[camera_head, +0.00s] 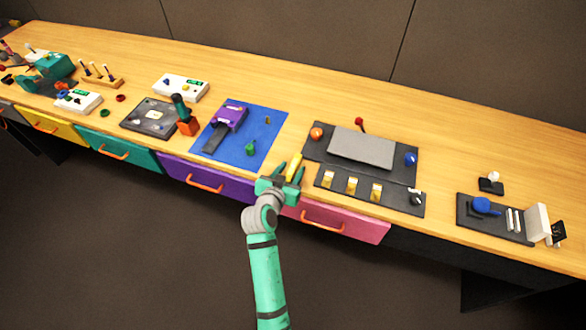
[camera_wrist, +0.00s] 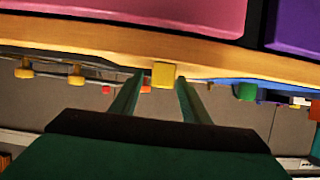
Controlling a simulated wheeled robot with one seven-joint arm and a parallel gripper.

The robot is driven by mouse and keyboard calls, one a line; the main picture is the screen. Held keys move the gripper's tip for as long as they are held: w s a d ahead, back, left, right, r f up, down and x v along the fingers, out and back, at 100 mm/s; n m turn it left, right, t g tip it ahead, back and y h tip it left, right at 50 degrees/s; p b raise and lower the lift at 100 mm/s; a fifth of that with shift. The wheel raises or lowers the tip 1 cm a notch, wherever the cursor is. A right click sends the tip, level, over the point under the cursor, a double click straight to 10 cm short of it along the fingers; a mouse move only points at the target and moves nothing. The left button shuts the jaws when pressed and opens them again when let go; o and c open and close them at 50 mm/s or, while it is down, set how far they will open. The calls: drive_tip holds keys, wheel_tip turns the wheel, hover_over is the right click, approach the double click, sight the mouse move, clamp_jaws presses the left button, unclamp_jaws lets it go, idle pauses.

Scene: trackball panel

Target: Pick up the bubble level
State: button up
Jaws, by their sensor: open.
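The bubble level looks to be the small yellow bar (camera_head: 293,167) on the wooden table near its front edge, between the blue mat and the dark panel. In the wrist view its yellow end (camera_wrist: 163,75) shows between the tips of my two green fingers. My gripper (camera_head: 288,174) is open at the table's front edge, with a finger on either side of the bar's line. I cannot tell whether the fingers touch it. Part of the bar is hidden by my gripper in the head view.
A blue mat (camera_head: 262,131) with a purple device lies to the left. A dark panel (camera_head: 411,165) with an orange and a blue knob lies to the right, with a switch strip (camera_head: 338,195) before it. Purple (camera_head: 209,180) and pink (camera_head: 352,223) drawers with orange handles are below.

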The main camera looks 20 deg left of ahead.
drive_tip(key=shift+w+f, duration=0.1)
drive_tip(key=shift+w, duration=0.2)
drive_tip(key=shift+c, duration=0.7)
clamp_jaws()
